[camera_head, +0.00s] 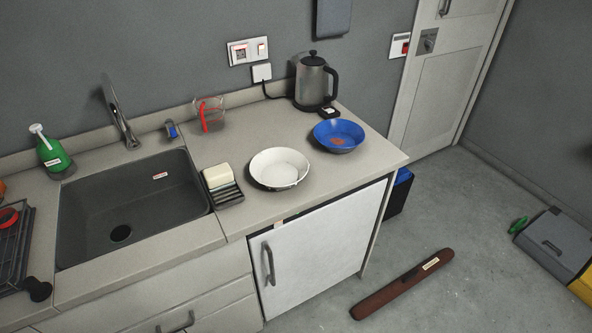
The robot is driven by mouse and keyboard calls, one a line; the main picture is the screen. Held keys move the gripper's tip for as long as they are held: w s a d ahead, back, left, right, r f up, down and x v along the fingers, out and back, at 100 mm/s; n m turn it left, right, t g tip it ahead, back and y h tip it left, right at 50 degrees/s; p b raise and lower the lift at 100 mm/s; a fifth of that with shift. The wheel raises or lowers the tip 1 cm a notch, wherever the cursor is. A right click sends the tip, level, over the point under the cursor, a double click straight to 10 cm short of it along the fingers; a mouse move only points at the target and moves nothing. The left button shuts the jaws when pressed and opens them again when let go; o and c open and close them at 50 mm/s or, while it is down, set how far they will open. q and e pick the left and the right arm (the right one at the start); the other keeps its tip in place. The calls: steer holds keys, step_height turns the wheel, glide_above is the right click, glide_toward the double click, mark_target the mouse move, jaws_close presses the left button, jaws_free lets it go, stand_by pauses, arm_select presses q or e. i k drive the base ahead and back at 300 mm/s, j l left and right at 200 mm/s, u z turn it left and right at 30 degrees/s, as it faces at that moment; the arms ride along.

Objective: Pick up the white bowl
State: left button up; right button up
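The white bowl (279,167) stands upright on the kitchen counter, between the sponge holder and the blue bowl. It looks empty, with a few dark marks on its rim. Neither of my grippers shows in the head view, so nothing of mine is seen touching the bowl.
A blue bowl (339,134) stands right of the white one; a kettle (312,82) and measuring cup (209,113) are behind. A sponge (218,177) and sink (130,205) lie left. A brown long object (402,284) and a grey case (556,243) lie on the floor.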

mark_target(279, 168)
steer(key=i+l+u, duration=0.15)
steer(key=l, duration=0.65)
steer(key=i+l+u, duration=0.15)
steer(key=l, duration=0.65)
steer(key=i+l+u, duration=0.15)
steer(key=l, duration=0.65)
steer(key=l+u, duration=0.15)
steer(key=l, duration=0.7)
steer(key=i, duration=0.05)
